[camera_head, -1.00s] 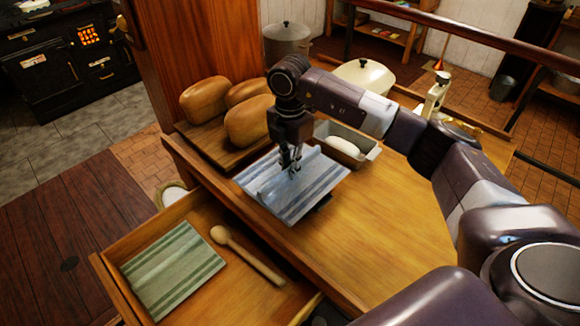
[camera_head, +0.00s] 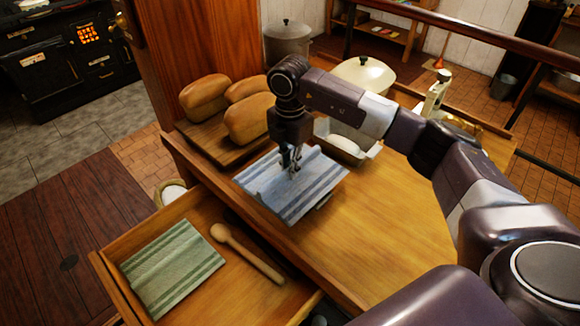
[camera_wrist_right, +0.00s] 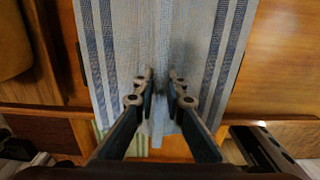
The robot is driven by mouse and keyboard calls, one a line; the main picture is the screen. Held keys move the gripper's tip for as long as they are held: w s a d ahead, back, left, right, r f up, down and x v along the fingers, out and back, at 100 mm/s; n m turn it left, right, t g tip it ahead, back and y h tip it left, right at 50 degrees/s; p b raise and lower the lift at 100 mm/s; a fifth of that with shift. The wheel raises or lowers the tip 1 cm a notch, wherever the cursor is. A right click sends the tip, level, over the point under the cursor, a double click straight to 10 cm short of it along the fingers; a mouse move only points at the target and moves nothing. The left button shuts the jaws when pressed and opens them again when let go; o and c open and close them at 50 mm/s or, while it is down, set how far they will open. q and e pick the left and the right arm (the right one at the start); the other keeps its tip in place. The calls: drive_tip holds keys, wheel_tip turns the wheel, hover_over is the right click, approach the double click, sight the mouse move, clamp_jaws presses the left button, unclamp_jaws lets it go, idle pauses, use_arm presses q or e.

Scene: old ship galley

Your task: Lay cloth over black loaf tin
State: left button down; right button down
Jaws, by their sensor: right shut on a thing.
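The pale blue-grey cloth with dark blue stripes (camera_head: 318,180) is spread out near the left edge of the wooden counter. My right gripper (camera_head: 294,171) is above its middle, shut on the cloth. In the wrist view, the fingertips (camera_wrist_right: 161,82) pinch a raised fold of the cloth (camera_wrist_right: 110,50). A loaf tin with pale dough (camera_head: 350,146) stands just behind the cloth and looks light grey, not black. A small edge of something shows under the cloth's front right side; I cannot tell what it is. My left gripper is not in view.
Several brown loaves (camera_head: 249,119) sit on a board behind and left of the cloth. A cream lidded pot (camera_head: 364,77) stands farther back. The counter (camera_head: 390,225) right of the cloth is clear.

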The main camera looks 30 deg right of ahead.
drive_tip(key=c, duration=1.9)
unclamp_jaws()
drive_tip(key=shift+r+p, duration=2.8)
drive_tip(key=shift+r, duration=1.2)
drive_tip(key=shift+f, duration=0.1)
